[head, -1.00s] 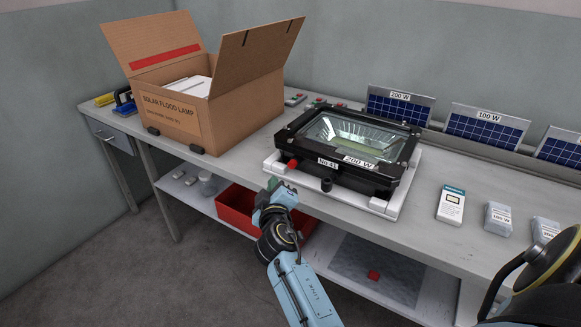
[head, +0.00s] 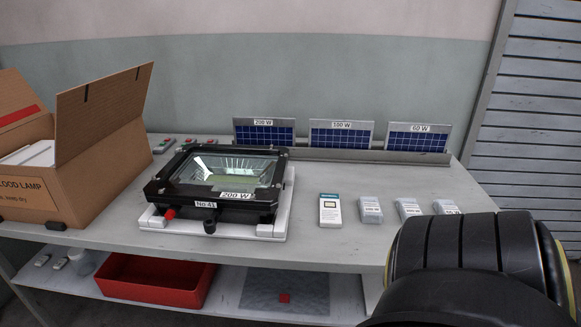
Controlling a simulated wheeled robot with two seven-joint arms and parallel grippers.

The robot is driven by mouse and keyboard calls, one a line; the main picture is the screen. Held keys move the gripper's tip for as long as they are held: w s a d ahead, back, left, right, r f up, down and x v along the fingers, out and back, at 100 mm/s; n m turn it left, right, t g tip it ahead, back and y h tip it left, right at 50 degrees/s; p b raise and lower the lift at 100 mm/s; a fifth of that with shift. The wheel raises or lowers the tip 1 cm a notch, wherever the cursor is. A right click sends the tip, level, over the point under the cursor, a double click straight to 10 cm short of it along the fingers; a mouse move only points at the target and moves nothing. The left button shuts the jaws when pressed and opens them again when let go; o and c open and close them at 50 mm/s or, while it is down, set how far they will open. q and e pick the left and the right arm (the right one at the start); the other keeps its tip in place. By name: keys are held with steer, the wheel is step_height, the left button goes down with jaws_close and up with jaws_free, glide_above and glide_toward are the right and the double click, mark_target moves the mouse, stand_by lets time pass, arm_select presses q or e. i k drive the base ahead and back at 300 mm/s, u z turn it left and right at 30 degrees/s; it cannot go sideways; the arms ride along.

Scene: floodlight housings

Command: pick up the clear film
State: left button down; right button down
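The floodlight housing (head: 222,184), marked 200 W and No 41, lies on a white stand on the table. Whether a film also covers its glass, I cannot tell. Neither gripper is in view. A dark part of my own arm fills the lower right corner.
An open cardboard box (head: 88,165) stands at the left. A red bin (head: 155,281) sits on the shelf left of the sheet. Several small packs, including a white one (head: 330,210), lie right of the floodlight. Solar panels (head: 341,134) stand at the back.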

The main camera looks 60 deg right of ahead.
mark_target(270, 289)
steer(key=z, duration=1.75)
